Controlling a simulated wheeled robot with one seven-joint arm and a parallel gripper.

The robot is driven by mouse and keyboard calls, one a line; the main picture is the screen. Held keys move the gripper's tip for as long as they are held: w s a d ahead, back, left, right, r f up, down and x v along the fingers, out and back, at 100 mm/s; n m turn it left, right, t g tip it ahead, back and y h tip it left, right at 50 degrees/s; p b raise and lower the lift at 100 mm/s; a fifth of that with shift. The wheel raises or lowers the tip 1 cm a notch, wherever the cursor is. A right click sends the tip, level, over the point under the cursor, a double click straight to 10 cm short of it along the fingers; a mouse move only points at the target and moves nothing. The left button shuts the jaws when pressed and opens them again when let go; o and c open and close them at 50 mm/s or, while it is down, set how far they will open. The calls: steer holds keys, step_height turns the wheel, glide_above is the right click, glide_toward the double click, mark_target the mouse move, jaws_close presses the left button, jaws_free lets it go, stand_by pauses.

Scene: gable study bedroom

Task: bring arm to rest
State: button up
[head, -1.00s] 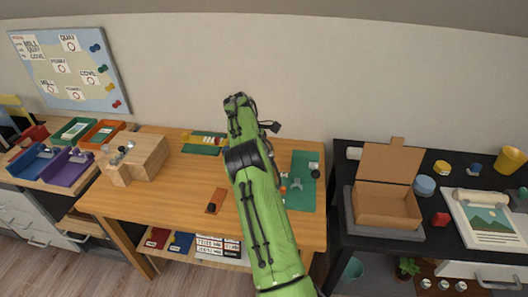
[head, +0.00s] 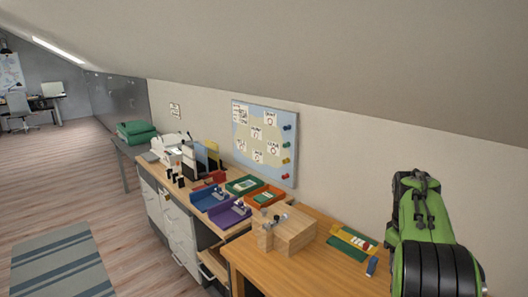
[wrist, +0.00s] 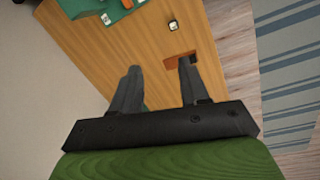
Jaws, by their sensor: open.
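My gripper (wrist: 158,75) shows in the wrist view with its two dark fingers apart and nothing between them. It is above the wooden table (wrist: 150,40). An orange-brown piece (wrist: 180,60) lies on the table just beyond the right finger. In the head view my green arm is at the right edge, over the right part of the same wooden table (head: 275,270), and the fingers are hidden there.
A wooden block box (head: 290,232) stands on the table. Purple (head: 230,212), blue and orange trays fill the desk beside it. A pinboard (head: 264,140) hangs on the wall. The floor (head: 60,190) at left is clear around a striped rug (head: 55,262).

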steer(key=s+a+r+m+t+y, duration=0.1)
steer(key=s+a+r+t, duration=0.1)
steer(key=s+a+r, duration=0.35)
steer(key=s+a+r+m+t, duration=0.2)
steer(key=s+a+r, duration=0.1)
steer(key=s+a, duration=0.55)
steer(key=s+a+f+t, duration=0.1)
steer(key=s+a+f, duration=0.1)
steer(key=s+a, duration=0.2)
steer(key=s+a+f+m, duration=0.1)
steer(key=s+a+f, duration=0.2)
steer(key=s, duration=0.4)
steer(key=shift+s+a+t+y+p, duration=0.2)
steer(key=shift+a+t+y+p, duration=0.15)
steer(key=shift+a+t, duration=0.1)
steer(key=shift+f, duration=0.1)
steer(key=shift+d+m, duration=0.1)
steer(key=shift+m, duration=0.2)
